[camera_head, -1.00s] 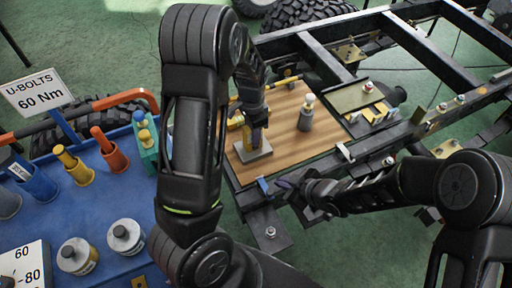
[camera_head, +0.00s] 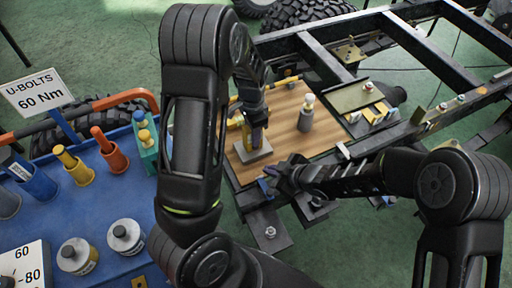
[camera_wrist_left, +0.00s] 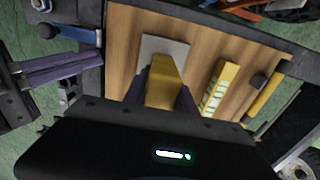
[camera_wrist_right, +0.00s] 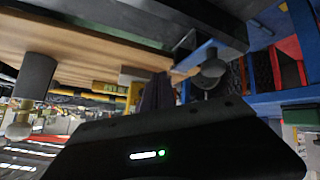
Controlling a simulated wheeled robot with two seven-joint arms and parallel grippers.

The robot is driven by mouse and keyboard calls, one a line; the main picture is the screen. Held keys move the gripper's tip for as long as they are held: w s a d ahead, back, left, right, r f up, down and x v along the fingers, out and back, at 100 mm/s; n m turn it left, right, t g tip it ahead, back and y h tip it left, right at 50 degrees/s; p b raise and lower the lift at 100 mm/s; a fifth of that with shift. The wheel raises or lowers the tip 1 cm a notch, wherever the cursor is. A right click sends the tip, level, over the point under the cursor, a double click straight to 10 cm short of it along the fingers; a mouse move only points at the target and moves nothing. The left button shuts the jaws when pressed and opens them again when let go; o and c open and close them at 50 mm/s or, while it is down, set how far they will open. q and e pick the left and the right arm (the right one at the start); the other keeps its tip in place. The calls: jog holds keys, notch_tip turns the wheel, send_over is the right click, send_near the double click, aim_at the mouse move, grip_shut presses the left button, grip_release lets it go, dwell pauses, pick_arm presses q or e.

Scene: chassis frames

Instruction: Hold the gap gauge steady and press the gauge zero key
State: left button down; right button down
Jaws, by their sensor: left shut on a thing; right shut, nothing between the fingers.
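The gap gauge seems to be the yellow upright block (camera_wrist_left: 165,82) on a grey base plate (camera_head: 258,155), on the wooden board. My left gripper (camera_head: 256,140) is shut on the yellow block from above, its purple fingers on both sides of it in the left wrist view. The base plate looks flat on the board. My right gripper (camera_head: 272,178) is shut and empty, low at the board's front edge, apart from the gauge. Its dark fingers also show in the right wrist view (camera_wrist_right: 160,92). I cannot make out the zero key.
A grey cylinder with a pale knob (camera_head: 306,122) stands on the wooden board (camera_head: 285,140). A yellow block with markings (camera_wrist_left: 218,90) lies beside the gauge. A blue clamp (camera_head: 265,188) is at the board's front edge. A blue tool bench (camera_head: 105,195) is at left.

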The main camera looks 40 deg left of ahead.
jog(key=shift+w+a, duration=0.45)
jog(key=shift+a, duration=0.35)
jog(key=shift+w+a, duration=0.4)
jog(key=shift+a, duration=0.45)
jog(key=shift+w+a, duration=0.45)
jog(key=shift+a, duration=0.35)
jog(key=shift+a, duration=0.1)
jog(key=shift+w+a, duration=0.15)
jog(key=shift+a, duration=0.1)
jog(key=shift+w+a, duration=0.15)
jog(key=shift+a, duration=0.25)
dwell(0.8)
jog(key=shift+d, duration=0.15)
jog(key=shift+s+d, duration=0.35)
jog(key=shift+d, duration=0.3)
jog(key=shift+s+d, duration=0.4)
jog(key=shift+d, duration=0.35)
jog(key=shift+s+d, duration=0.35)
jog(key=shift+d, duration=0.35)
jog(key=shift+s+d, duration=0.4)
jog(key=shift+d, duration=0.35)
